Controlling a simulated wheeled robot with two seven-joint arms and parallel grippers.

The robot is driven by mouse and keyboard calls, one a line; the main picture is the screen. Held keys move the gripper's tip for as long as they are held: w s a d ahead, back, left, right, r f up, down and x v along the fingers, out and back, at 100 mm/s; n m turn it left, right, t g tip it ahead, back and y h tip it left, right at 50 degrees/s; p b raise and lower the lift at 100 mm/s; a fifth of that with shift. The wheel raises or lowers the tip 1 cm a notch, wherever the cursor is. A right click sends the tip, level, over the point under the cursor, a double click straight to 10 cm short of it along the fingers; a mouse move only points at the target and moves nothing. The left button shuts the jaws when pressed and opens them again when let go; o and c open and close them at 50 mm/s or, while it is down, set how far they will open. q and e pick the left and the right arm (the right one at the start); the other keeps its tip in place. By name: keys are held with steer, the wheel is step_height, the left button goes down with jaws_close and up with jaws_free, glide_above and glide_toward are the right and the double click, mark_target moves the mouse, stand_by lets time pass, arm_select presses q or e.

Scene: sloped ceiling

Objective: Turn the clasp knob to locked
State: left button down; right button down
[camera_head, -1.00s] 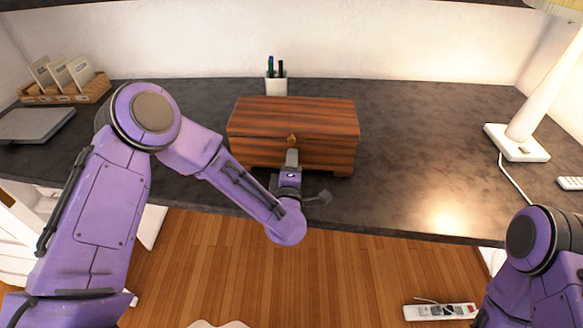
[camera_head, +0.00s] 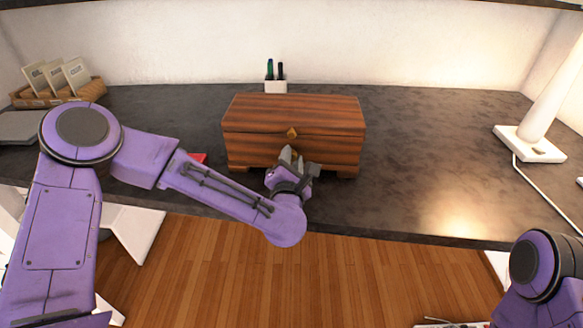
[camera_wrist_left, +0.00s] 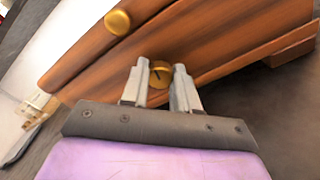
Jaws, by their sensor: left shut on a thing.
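A reddish-brown wooden chest (camera_head: 250,115) with a closed lid stands on the dark desk. A brass piece (camera_head: 291,133) sits at the front middle of its lid edge; it also shows in the left wrist view (camera_wrist_left: 117,22). Below it, a round brass clasp knob (camera_wrist_left: 158,75) with a dark slot line is on the chest's front. My left gripper (camera_head: 290,155) is at the chest's front, tilted, with its two fingers (camera_wrist_left: 160,85) shut on this knob from both sides. The head view hides the knob behind the fingers. My right gripper is out of view.
A pen cup (camera_head: 276,86) stands behind the chest. A basket with cards (camera_head: 60,92) is at the back left, a white lamp base (camera_head: 530,144) at the right. A red thing (camera_head: 199,158) is partly hidden behind my left arm. The desk right of the chest is clear.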

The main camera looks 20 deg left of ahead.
arm_select(q)
steer(key=shift+f+n+b, duration=0.15)
steer(key=shift+n+b, duration=0.6)
steer(key=shift+n, duration=0.25)
steer(key=c, duration=0.8)
jaws_free()
steer(key=shift+c, duration=0.2)
steer(key=shift+s, duration=0.1)
steer(key=b+v, duration=0.1)
steer(key=v, duration=0.9)
steer(key=shift+s+d+b, duration=0.1)
steer(key=shift+s+b, duration=0.1)
steer(key=shift+b, duration=0.2)
